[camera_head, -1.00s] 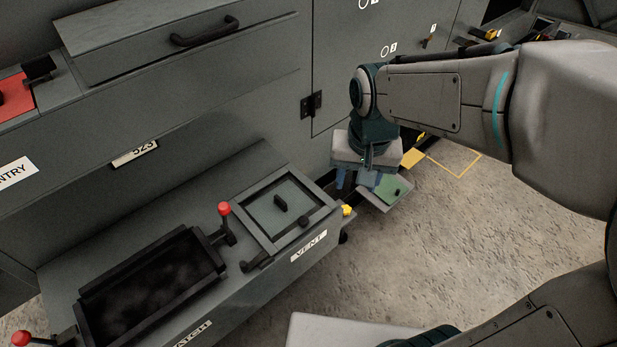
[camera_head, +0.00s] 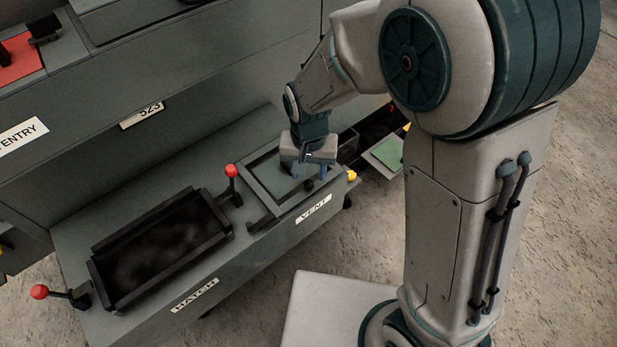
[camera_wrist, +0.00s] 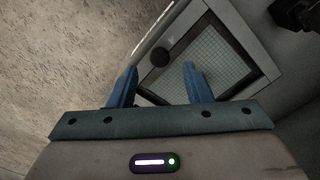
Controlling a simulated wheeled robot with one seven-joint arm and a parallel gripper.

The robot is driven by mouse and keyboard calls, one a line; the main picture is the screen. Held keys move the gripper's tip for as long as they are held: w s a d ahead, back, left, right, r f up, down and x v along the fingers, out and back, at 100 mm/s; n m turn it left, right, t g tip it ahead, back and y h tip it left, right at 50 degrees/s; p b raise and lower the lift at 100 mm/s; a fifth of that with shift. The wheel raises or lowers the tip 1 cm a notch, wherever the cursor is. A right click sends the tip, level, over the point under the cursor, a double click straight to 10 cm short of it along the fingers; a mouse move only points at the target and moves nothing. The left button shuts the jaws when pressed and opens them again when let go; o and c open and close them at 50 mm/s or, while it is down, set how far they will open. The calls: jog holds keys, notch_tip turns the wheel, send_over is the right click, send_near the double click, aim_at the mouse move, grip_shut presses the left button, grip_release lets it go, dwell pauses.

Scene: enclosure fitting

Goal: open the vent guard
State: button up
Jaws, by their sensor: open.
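The vent guard (camera_head: 262,203) is a square dark-framed panel set in the top of the low grey bench, above the VENT label (camera_head: 313,208). It lies flat, seemingly shut. In the wrist view its frame (camera_wrist: 265,62) surrounds a greenish mesh (camera_wrist: 222,62), with a round black knob (camera_wrist: 160,57) at one side. My gripper (camera_head: 305,173) is over the right part of the guard and hides some of it. I cannot tell whether a finger touches the guard. The guard's bar handle is hidden.
A black hatch recess (camera_head: 103,273) lies left on the bench, with red-knobbed levers (camera_head: 232,170) at its ends. A yellow knob (camera_head: 351,175) is at the bench's right end, near a green panel (camera_head: 388,152). Open floor (camera_head: 250,315) lies in front.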

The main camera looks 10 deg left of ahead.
aim_at(309, 183)
jog(key=shift+f, duration=1.95)
